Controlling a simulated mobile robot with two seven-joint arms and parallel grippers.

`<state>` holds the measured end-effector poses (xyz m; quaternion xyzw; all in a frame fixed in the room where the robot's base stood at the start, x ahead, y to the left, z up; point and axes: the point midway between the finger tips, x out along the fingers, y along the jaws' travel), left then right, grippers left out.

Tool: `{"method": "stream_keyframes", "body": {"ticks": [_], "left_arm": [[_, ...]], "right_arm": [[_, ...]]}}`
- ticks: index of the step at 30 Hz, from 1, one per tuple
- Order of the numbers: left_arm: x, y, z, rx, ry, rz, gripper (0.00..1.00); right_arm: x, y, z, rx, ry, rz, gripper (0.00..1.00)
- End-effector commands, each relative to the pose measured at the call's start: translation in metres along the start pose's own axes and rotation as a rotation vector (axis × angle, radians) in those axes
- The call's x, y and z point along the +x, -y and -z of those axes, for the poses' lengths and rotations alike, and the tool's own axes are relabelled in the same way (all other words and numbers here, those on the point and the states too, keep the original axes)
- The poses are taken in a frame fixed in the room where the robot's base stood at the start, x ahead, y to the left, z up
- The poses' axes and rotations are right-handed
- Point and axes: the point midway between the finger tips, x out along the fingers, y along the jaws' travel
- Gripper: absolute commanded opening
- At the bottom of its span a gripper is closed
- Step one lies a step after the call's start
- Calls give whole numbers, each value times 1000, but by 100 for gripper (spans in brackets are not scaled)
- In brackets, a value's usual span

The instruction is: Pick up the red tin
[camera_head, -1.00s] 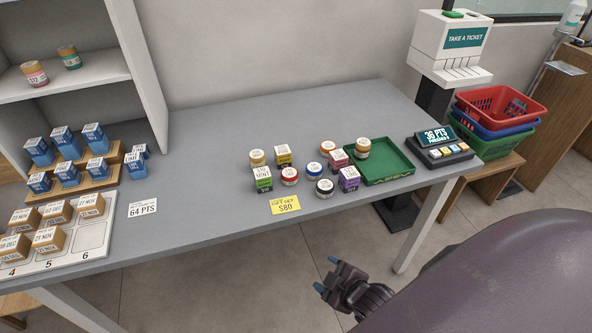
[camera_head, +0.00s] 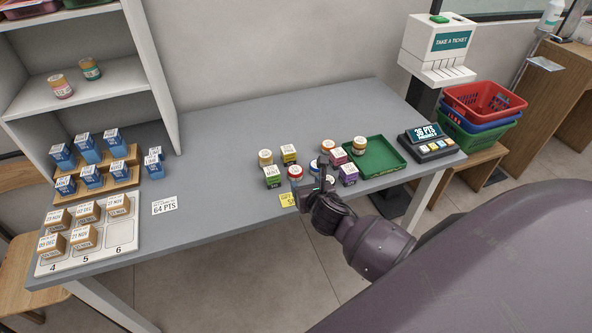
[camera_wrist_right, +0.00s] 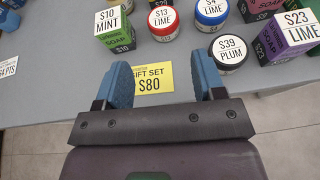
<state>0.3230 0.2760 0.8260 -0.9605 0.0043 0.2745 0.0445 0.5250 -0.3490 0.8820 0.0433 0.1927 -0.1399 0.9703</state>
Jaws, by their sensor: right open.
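The red tin (camera_head: 295,173) with a white lid stands on the grey counter, in the front part of a cluster of tins and boxes. In the right wrist view the red tin (camera_wrist_right: 163,24), with lid marked S13 LIME, is straight beyond my fingertips, centred between them and apart from them. My right gripper (camera_head: 320,172) is over the counter's front edge and partly hides the cluster. In the wrist view its blue fingers (camera_wrist_right: 162,78) are apart with nothing held; the yellow gift set card lies below them. My left gripper is out of view.
Close around the red tin are a green MINT box (camera_wrist_right: 116,28), a blue tin (camera_wrist_right: 212,14) and a black PLUM tin (camera_wrist_right: 232,54). A purple box (camera_wrist_right: 287,38) stands further right. A green tray (camera_head: 392,163) lies right of the cluster.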

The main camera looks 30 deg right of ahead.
Motion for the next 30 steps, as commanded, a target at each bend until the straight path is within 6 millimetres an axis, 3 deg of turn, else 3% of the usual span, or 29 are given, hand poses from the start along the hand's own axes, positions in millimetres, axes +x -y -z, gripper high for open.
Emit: {"method": "stream_keyframes", "body": {"ticks": [12,20,30], "left_arm": [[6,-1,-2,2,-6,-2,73],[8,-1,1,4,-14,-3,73],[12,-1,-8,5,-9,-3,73]], "right_arm": [[50,0,-2,-33,4,4,63],[65,2,-1,-31,3,4,63],[104,3,2,-31,3,2,63]]}}
